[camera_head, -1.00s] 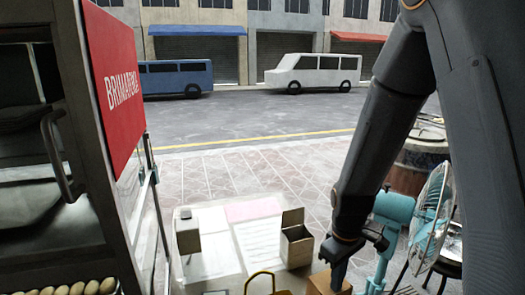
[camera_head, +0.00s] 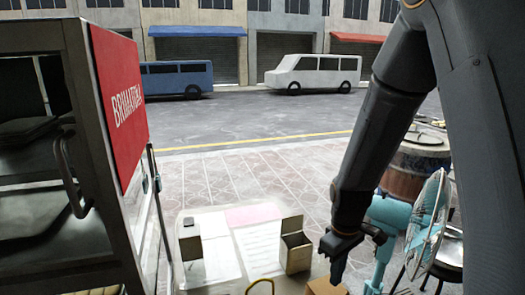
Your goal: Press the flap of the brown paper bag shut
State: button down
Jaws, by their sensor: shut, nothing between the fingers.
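An open brown bag (camera_head: 297,252), shaped like a box, stands upright on the table with its flap (camera_head: 292,223) raised at the back. Its mouth looks dark and open. A second, orange-brown box-like thing (camera_head: 322,287) lies nearer to me, cut off by the bottom edge of the view. My gripper (camera_head: 338,273) points down over this nearer thing, to the right of the open bag and apart from it. It is shut and empty. The fingertips overlap the nearer thing in the picture, and I cannot tell whether they touch it.
The pale table (camera_head: 207,243) carries papers and a small box (camera_head: 191,248) at left. A yellow handle (camera_head: 260,284) shows at the bottom. A turquoise fan (camera_head: 428,220) stands close at right. A glass-fronted cabinet with a red sign (camera_head: 120,100) fills the left.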

notch_tip(320, 180, up, 4)
jog(key=p, duration=0.3)
jog(key=shift+r, duration=0.2)
jog(key=s+r+m+t+b, duration=0.1)
jog(key=s+m+b, duration=0.5)
jog(key=s, duration=0.3)
jog(key=shift+s+a+r+m, duration=0.15)
jog(key=shift+s+r+m, duration=0.1)
jog(key=shift+m, duration=0.35)
